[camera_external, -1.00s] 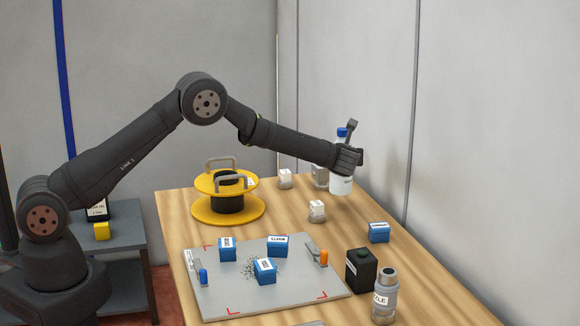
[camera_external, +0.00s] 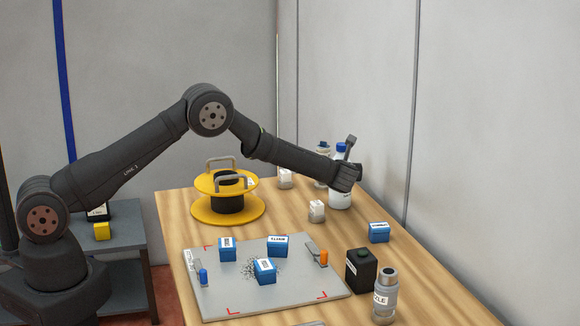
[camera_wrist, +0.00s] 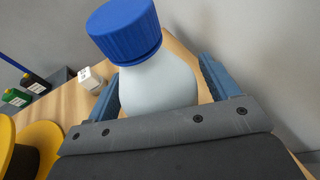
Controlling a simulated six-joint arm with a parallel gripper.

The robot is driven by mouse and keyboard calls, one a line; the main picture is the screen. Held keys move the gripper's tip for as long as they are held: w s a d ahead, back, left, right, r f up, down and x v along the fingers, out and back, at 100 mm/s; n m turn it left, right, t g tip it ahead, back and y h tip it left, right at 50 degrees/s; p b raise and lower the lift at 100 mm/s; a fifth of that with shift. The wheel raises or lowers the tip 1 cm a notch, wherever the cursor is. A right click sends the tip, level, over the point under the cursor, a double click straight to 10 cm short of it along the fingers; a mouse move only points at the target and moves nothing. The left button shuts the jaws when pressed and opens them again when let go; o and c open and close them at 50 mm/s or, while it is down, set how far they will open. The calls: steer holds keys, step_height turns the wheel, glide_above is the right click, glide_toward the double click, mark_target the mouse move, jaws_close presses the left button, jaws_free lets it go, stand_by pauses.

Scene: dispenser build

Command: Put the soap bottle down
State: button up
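The soap bottle (camera_external: 341,198) is white with a blue cap and stands upright at the far right of the wooden table. Its base appears at the tabletop, but whether it bears on the wood is hard to tell. My gripper (camera_external: 346,176) is around its body, below the cap.
A clear bottle (camera_external: 322,149) stands close behind, left of the soap bottle. A yellow spool (camera_external: 207,211) stands left. A grey board (camera_external: 220,304) with blue boxes lies in front.

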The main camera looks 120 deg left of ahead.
glide_toward(341, 157)
step_height(341, 157, down, 4)
steer(key=a, duration=0.1)
steer(key=shift+a, duration=0.15)
steer(key=shift+s, duration=0.1)
steer(key=x, duration=1.2)
step_height(341, 157, up, 3)
steer(key=shift+r, duration=0.25)
